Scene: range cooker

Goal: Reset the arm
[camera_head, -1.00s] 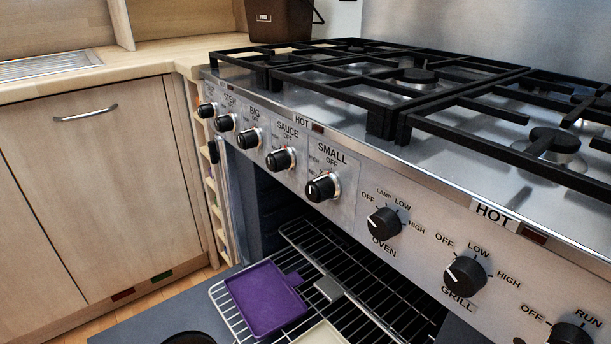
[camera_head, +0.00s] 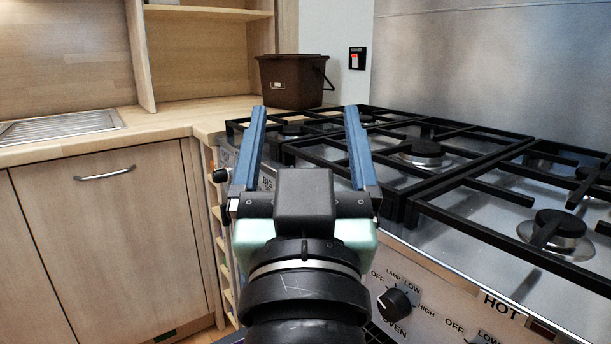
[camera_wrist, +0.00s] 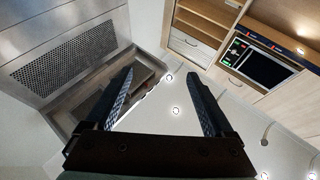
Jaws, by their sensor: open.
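My gripper (camera_head: 305,110) is raised in the middle of the head view, in front of the range cooker (camera_head: 475,290). Its two blue fingers stand wide apart and point up and away, with nothing between them. The fingers also show in the wrist view (camera_wrist: 168,78), again apart and empty. My gripper and arm hide part of the cooker's front panel and several of its knobs. The wrist view looks upward at the ceiling, an extractor hood (camera_wrist: 70,72) and wall cupboards.
Black pan supports (camera_head: 450,160) cover the hob to the right of my gripper. A brown lidded bin (camera_head: 290,82) stands on the wooden worktop (camera_head: 165,122) behind it. A cupboard door (camera_head: 110,235) is at the left. A wall unit with a dark panel (camera_wrist: 255,65) shows in the wrist view.

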